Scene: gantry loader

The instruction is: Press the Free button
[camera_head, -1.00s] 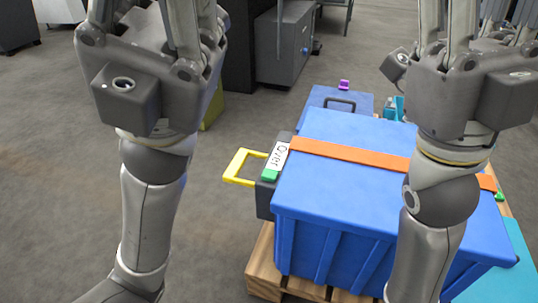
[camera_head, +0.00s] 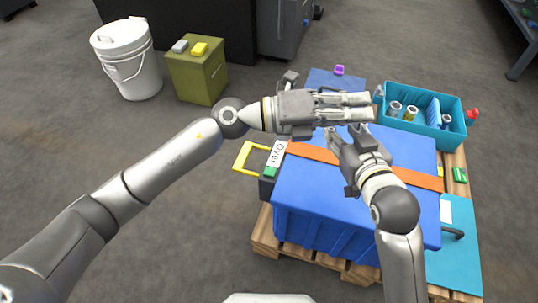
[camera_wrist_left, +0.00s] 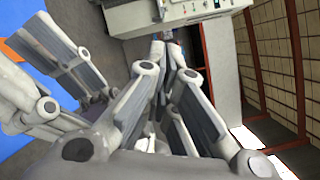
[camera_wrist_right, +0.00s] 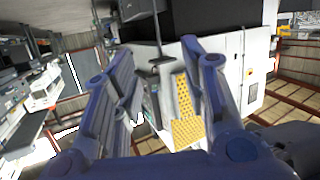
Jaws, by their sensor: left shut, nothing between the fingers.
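No button marked Free can be read in any view. My left gripper (camera_head: 370,106) is shut and empty, above the blue crate (camera_head: 300,205). It points right in the head view, and its fingertips meet in the left wrist view (camera_wrist_left: 168,62). My right gripper (camera_head: 345,133) is just below it in the head view. The right wrist view shows its fingers (camera_wrist_right: 152,60) spread apart with nothing between them. A machine panel with small controls (camera_wrist_left: 188,10) is at the top of the left wrist view. A white machine with a yellow perforated panel (camera_wrist_right: 188,110) lies beyond the right gripper.
A teal bin (camera_head: 445,98) holds cans. An olive box (camera_head: 197,78) and white bucket (camera_head: 130,65) stand left.

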